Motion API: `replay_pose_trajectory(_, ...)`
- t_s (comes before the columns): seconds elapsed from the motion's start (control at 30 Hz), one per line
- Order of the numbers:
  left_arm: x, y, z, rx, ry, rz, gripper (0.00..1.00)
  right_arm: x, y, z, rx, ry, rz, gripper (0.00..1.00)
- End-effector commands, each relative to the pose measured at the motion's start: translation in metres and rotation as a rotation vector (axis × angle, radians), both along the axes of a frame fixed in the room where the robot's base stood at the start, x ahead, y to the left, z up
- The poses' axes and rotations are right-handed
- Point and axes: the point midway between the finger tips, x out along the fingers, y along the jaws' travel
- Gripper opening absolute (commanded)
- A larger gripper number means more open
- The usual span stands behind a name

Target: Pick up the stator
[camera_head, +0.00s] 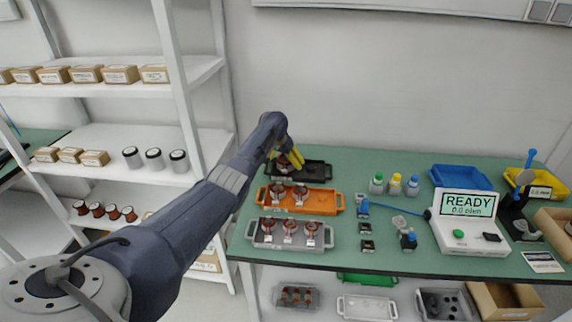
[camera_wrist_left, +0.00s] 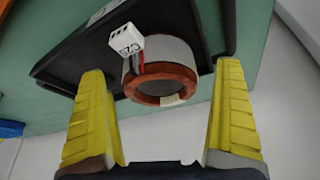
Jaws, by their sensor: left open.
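A stator (camera_wrist_left: 162,78), a grey ring with copper windings and a white connector (camera_wrist_left: 125,38), sits in the black tray (camera_wrist_left: 85,55). In the left wrist view it lies between and just beyond the yellow fingertips of my left gripper (camera_wrist_left: 160,110), which is open and not touching it. In the head view my left gripper (camera_head: 291,161) is over the left part of the black tray (camera_head: 318,171), and that stator (camera_head: 283,164) is partly hidden by it. More stators stand in the orange tray (camera_head: 322,204) and the grey tray (camera_head: 262,240). My right gripper is not in view.
Bottles (camera_head: 395,184), small parts (camera_head: 366,228) and a tester reading READY (camera_head: 467,225) stand right of the trays. A blue tray (camera_head: 460,178) and a yellow bin (camera_head: 545,190) are at the back right. A white shelf rack (camera_head: 130,120) stands left of the green table.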

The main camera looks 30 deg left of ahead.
Motion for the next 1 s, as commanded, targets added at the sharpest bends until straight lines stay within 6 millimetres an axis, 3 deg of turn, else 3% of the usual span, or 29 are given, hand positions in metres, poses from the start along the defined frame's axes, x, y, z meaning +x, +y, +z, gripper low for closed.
replay_pose_trajectory(0.4, 0.0019, 0.0001, -0.0041, 0.0, -0.001, -0.001, 1.0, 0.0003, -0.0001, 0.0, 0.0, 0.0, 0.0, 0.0)
replay_pose_trajectory(1.0, 0.0018, 0.0, -0.0042, 0.0, -0.001, 0.0, 0.3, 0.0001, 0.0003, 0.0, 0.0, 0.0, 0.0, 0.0)
